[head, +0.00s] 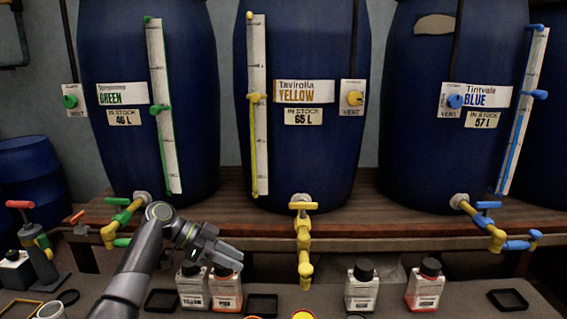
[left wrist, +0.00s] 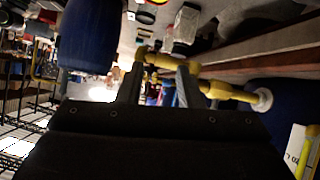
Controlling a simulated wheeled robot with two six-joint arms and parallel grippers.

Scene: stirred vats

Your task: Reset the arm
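My left arm comes in from the lower left in the head view, and its gripper (head: 232,258) hangs in front of the bench, left of the yellow vat's tap (head: 304,240). In the left wrist view the two fingers of this gripper (left wrist: 161,72) stand apart with nothing held between them. Yellow pipework (left wrist: 222,90) shows beyond the fingertips. The gripper looks apart from the tap in the head view. My right gripper is in neither view.
Blue vats labelled green (head: 90,150), yellow (head: 270,150) and blue (head: 410,150) stand on a wooden shelf (head: 350,205). Capped bottles (head: 362,285) and black square trays (head: 508,300) stand on the bench below.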

